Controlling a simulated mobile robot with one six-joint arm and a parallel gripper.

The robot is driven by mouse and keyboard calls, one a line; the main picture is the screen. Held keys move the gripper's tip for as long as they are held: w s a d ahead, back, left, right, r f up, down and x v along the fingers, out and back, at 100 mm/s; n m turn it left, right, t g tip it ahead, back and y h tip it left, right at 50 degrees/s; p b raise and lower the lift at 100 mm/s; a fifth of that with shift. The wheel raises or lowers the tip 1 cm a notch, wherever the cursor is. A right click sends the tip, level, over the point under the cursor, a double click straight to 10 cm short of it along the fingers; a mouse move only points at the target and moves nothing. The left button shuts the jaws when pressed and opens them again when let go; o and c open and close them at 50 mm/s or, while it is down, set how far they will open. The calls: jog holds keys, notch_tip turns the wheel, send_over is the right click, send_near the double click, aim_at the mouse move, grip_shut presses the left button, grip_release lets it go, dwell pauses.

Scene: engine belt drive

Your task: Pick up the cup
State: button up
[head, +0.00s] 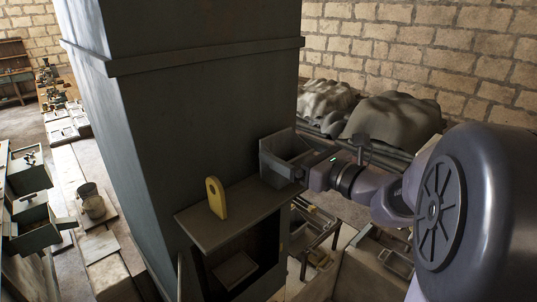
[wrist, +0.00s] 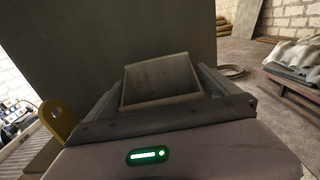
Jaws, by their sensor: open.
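A grey, square-sided open container, which I take as the cup (head: 284,152), stands at the right end of a dark shelf (head: 232,220). My gripper (head: 296,172) is at its right side in the head view. In the wrist view the cup (wrist: 160,80) lies ahead, its open mouth facing me, between the two fingers of my gripper (wrist: 163,92). The fingers are open, one to each side of it. I cannot tell whether either finger touches it. The cup's lower part is hidden behind the gripper body.
A yellow plate with a hole (head: 216,198) stands upright on the shelf, left of the cup. A large dark cabinet column (head: 190,100) rises behind the shelf. A metal bucket (head: 92,201) stands far left. Covered heaps (head: 393,118) lie at the back right.

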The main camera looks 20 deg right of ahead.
jog(key=shift+s, duration=0.2)
jog(key=shift+c, duration=1.3)
jog(key=c, duration=1)
jog(key=shift+r, duration=0.15)
